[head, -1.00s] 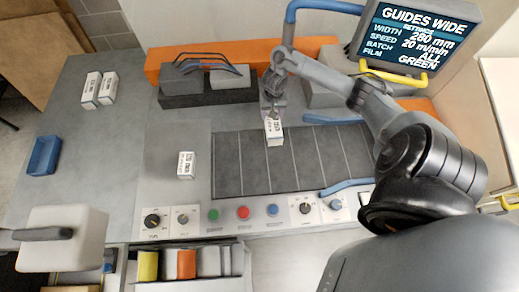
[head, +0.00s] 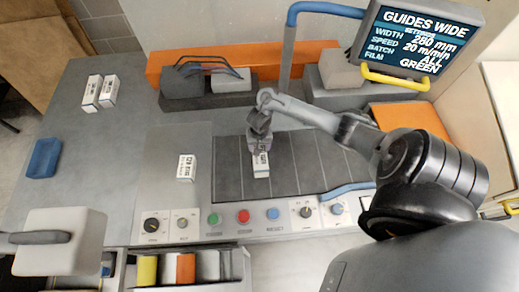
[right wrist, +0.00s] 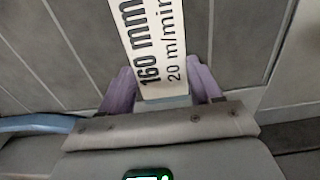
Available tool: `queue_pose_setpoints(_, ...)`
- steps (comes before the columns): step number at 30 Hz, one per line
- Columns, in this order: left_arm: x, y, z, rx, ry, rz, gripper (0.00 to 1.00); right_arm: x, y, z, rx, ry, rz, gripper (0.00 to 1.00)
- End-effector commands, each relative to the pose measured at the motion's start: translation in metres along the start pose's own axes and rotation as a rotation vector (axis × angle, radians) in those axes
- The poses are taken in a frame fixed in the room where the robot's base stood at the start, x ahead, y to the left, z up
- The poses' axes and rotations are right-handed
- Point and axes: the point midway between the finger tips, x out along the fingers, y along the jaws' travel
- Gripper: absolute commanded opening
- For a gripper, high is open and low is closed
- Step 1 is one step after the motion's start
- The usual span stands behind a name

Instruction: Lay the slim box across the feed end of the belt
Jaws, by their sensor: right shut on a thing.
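My right gripper (head: 258,147) is shut on a slim white box (head: 261,166) over the left part of the dark, slatted belt (head: 308,165). The box's long side runs roughly front to back, along the slat lines. Whether it touches the belt is unclear. In the right wrist view the box (right wrist: 155,45) sits between the purple fingertips (right wrist: 160,92), with "160 mm" and "20 m/min" printed on its face. Another small white box (head: 186,167) stands on the grey plate left of the belt.
Two white boxes (head: 99,91) and a blue tray (head: 43,158) are at the left. A control panel (head: 270,216) with knobs and buttons runs along the front. A blue guide (head: 347,189) and a screen reading "GUIDES WIDE" (head: 420,40) are at the right.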

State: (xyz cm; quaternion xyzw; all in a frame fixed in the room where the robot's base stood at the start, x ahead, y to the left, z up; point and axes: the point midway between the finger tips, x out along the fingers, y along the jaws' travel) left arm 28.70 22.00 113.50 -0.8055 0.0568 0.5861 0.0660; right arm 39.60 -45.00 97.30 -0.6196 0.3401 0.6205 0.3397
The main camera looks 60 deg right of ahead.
Motion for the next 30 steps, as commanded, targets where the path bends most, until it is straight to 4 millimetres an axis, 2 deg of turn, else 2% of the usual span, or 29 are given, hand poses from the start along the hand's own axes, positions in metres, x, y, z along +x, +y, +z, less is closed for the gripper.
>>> queue_pose_setpoints(3, 0.007, 0.000, 0.003, 0.001, 0.000, 0.000, 0.43, 0.019, 0.001, 0.000, 0.001, -0.002, 0.001, 0.21)
queue_pose_setpoints(7, 0.011, 0.000, 0.004, 0.001, 0.000, 0.000, 0.43, 0.031, 0.001, 0.000, 0.000, -0.001, 0.001, 0.21)
queue_pose_setpoints(20, 0.010, 0.003, 0.003, -0.011, 0.001, 0.009, 0.43, 0.035, 0.001, 0.000, 0.000, -0.001, 0.000, 0.21)
queue_pose_setpoints(21, 0.010, 0.004, 0.003, -0.012, 0.001, 0.010, 0.43, 0.036, 0.001, 0.000, 0.000, -0.001, 0.001, 0.65)
queue_pose_setpoints(26, 0.010, 0.004, 0.003, -0.012, 0.001, 0.010, 0.43, 0.036, 0.001, 0.000, -0.001, -0.001, 0.001, 0.89)
queue_pose_setpoints(30, 0.010, 0.003, 0.003, -0.011, 0.001, 0.009, 0.43, 0.036, 0.001, 0.000, -0.001, -0.001, 0.001, 0.89)
